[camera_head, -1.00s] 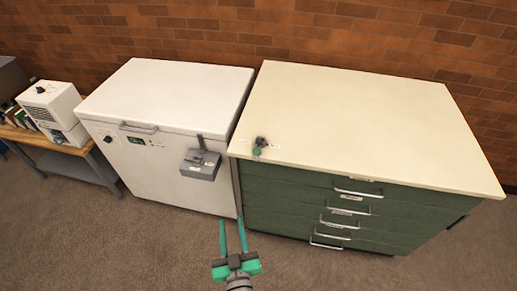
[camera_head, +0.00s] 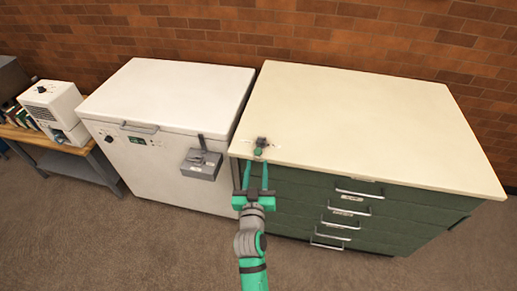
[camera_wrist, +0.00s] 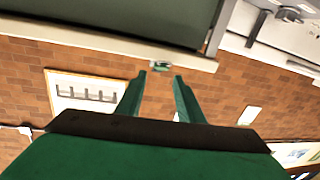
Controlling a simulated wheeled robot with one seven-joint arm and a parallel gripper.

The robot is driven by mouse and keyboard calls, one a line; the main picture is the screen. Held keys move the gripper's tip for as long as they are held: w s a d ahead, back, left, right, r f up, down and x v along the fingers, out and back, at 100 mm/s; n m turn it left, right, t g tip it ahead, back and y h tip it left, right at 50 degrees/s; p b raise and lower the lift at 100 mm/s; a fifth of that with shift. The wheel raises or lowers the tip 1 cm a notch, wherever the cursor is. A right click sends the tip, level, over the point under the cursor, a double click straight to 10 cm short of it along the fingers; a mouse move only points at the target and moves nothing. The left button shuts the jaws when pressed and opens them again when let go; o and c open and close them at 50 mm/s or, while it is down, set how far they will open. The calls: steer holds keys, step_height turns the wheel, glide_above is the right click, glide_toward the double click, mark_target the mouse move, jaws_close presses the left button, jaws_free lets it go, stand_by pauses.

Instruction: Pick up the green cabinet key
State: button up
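The green cabinet key (camera_head: 257,152) lies at the front left edge of the cream top of the green cabinet (camera_head: 300,190), beside a small dark piece (camera_head: 262,142). In the wrist view the key (camera_wrist: 161,65) shows as a small green shape at the edge of the cabinet top, just beyond and between my fingertips. My gripper (camera_head: 256,166) is open and empty, just in front of that edge and below the key in the picture. Its two green fingers also show spread apart in the wrist view (camera_wrist: 160,77). Whether a fingertip touches the key or the edge I cannot tell.
The cabinet's cream top (camera_head: 360,115) is otherwise bare. A white chest freezer (camera_head: 170,95) with a grey lock box (camera_head: 201,163) stands close on the left. A low table (camera_head: 75,160) with a white device (camera_head: 50,105) is farther left. The floor in front is clear.

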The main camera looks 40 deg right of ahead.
mark_target(258, 151)
steer(key=shift+x, duration=2.7)
steer(key=shift+a, duration=0.1)
jaws_close()
